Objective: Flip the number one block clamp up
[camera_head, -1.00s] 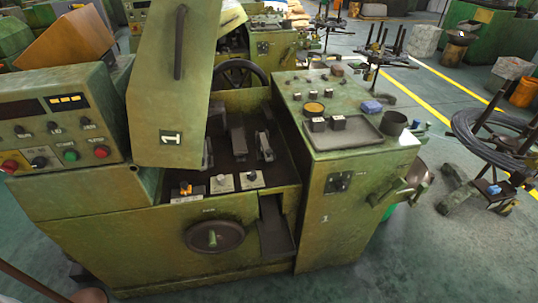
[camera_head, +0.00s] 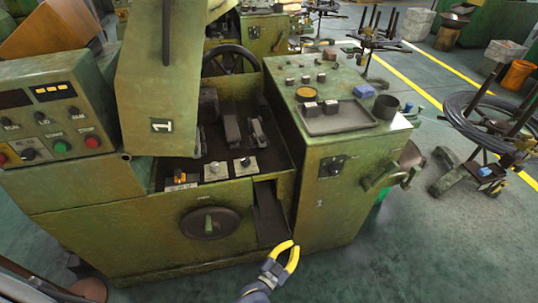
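The green machine has a recessed dark bed with dark block clamps in it. One clamp (camera_head: 231,127) stands in the middle and a paler one (camera_head: 258,132) stands to its right; another dark block (camera_head: 209,106) is behind them. I cannot tell which is number one or its exact pose. The raised guard (camera_head: 157,90), marked 1, hides the bed's left part. My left gripper (camera_head: 294,246), with yellow fingers, is at the bottom, in front of the machine and below the bed. A gap shows between its fingers and it holds nothing. My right gripper is not in view.
Small knobs (camera_head: 215,170) line the bed's front edge. A round handwheel (camera_head: 210,222) is on the front face. A control panel (camera_head: 52,120) stands left, and a cabinet with a tray (camera_head: 335,121) stands right. Wire coils (camera_head: 490,120) are farther right. Open floor lies in front.

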